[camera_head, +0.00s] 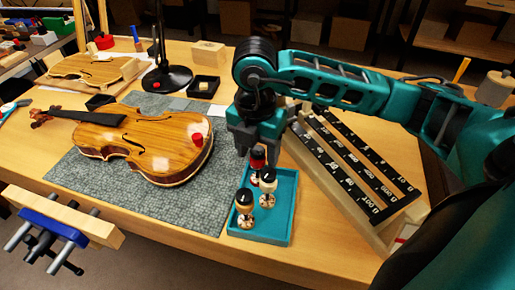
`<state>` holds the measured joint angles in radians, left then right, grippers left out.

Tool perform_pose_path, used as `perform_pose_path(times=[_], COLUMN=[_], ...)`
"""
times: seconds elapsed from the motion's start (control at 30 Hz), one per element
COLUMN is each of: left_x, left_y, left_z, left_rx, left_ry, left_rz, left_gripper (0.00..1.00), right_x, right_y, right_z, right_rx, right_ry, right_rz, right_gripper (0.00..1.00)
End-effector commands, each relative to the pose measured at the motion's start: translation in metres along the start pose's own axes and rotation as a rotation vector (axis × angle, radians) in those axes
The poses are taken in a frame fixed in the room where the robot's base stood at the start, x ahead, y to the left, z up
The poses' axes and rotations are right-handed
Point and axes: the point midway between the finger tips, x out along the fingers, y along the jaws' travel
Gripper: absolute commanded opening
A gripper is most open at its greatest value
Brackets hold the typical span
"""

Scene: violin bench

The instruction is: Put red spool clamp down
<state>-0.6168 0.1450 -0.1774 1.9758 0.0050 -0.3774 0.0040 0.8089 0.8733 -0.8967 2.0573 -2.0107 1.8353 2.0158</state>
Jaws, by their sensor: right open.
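The red spool clamp (258,158) stands at the back of the teal tray (283,232), upright as far as I can see. My right gripper (257,146) is directly above the red spool clamp, pointing down. Its jaws are open, with the clamp's top close to or between the fingertips; I cannot tell if they touch. My left gripper is not in view.
A violin (150,146) lies on a grey mat (92,190) left of the tray, with a small red piece on it. A rack with black labelled strips (350,165) stands right of the tray. A black lamp base (167,78) stands behind. A blue vise (52,228) is at the front left edge.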

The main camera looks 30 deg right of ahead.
Motion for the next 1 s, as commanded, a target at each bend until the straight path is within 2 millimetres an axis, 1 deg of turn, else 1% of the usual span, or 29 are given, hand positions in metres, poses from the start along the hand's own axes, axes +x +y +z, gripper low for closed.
perform_pose_path(times=[0.17,0.27,0.37,0.5,0.7,0.83,1.0], left_x=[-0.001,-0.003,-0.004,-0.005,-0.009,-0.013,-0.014], left_y=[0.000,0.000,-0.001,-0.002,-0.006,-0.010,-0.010], left_z=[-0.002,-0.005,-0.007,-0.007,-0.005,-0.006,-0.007], left_rx=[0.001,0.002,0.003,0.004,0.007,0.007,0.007], left_ry=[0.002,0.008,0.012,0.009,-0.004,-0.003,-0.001], left_rz=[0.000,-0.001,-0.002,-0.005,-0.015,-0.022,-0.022], left_gripper=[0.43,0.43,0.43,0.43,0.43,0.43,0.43], right_x=[-0.002,-0.010,-0.027,-0.059,-0.102,-0.117,-0.124], right_y=[0.000,0.001,0.001,0.001,0.001,0.001,0.000], right_z=[0.000,0.000,0.000,0.000,0.001,0.001,0.000], right_rx=[0.000,-0.001,-0.002,-0.002,-0.001,0.000,-0.001], right_ry=[0.000,0.000,-0.001,-0.002,-0.003,-0.002,-0.001], right_rz=[0.000,0.003,0.006,0.007,0.005,0.003,0.001], right_gripper=[0.60,0.60,0.60,0.60,0.60,0.60,0.60])
